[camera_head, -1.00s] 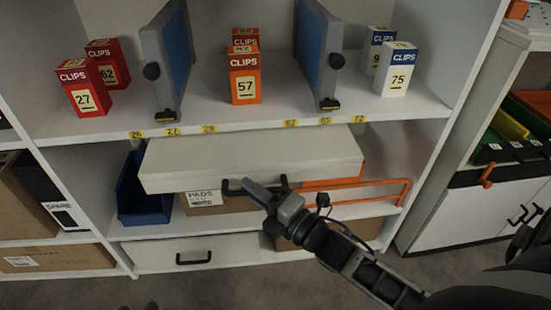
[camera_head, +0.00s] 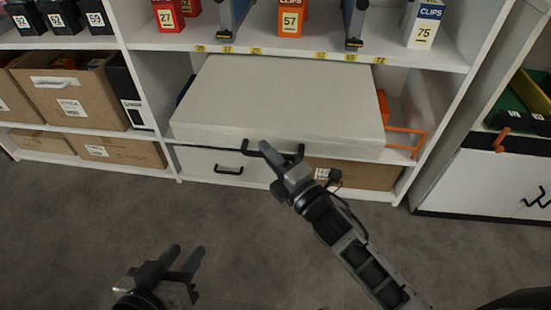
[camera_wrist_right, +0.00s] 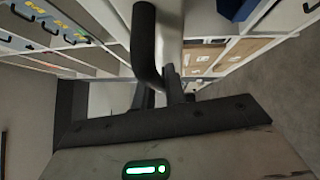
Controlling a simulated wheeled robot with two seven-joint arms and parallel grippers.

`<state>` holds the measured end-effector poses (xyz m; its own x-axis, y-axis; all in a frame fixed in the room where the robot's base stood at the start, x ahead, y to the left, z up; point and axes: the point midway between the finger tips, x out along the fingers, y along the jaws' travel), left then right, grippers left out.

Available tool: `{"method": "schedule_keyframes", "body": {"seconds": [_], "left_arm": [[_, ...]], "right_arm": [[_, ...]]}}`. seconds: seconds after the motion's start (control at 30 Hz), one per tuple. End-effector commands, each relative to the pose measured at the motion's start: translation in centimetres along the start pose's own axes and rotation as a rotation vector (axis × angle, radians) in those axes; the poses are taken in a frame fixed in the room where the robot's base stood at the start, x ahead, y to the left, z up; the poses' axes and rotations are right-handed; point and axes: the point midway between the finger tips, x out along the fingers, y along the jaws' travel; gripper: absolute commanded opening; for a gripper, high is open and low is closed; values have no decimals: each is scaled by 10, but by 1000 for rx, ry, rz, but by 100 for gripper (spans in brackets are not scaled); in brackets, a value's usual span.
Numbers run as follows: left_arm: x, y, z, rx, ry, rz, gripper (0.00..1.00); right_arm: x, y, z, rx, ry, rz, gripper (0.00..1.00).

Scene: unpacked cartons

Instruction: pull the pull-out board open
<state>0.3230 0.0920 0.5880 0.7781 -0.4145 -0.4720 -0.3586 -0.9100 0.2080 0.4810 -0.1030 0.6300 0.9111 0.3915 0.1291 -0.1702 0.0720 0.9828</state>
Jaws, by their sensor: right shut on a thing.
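The pull-out board (camera_head: 280,100) is a wide pale slab that juts out from the shelf unit in the head view. A black bar handle (camera_head: 298,157) is on its front edge. My right gripper (camera_head: 280,160) is shut on this handle. In the right wrist view the dark handle (camera_wrist_right: 146,45) runs down to the fingers of my right gripper (camera_wrist_right: 165,90), which partly hide it. My left gripper (camera_head: 183,262) is low in the head view, over the floor, apart from the board, with its two fingers spread and nothing between them.
A white drawer (camera_head: 205,165) with a black handle and a cardboard box (camera_head: 350,174) are below the board. An orange rail (camera_head: 408,131) is at its right. Clip boxes (camera_head: 290,20) stand on the shelf above. The grey floor (camera_head: 90,220) in front is clear.

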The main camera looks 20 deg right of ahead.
Motion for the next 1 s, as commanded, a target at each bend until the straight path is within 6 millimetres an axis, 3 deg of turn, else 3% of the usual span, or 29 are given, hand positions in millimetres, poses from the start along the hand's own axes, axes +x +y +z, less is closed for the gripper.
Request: {"method": "schedule_keyframes", "body": {"seconds": [0.33, 0.37, 0.43, 0.77, 1.0], "left_arm": [[0, 0, -2, 2, 5, 2, 36], [0, 0, -2, 2, 5, 2, 36], [0, 1, -2, 2, 6, 2, 36], [-1, 1, -2, 3, 5, 2, 36], [-2, 1, -3, 4, -12, 1, 36]], "right_arm": [[1, 0, 2, -1, -4, -1, 0], [1, 0, 2, -1, -4, -1, 15], [1, 0, 2, -1, -4, -1, 34], [-1, 0, 1, 0, -2, -1, 34], [-36, 0, 1, 2, -3, -5, 34]]}}
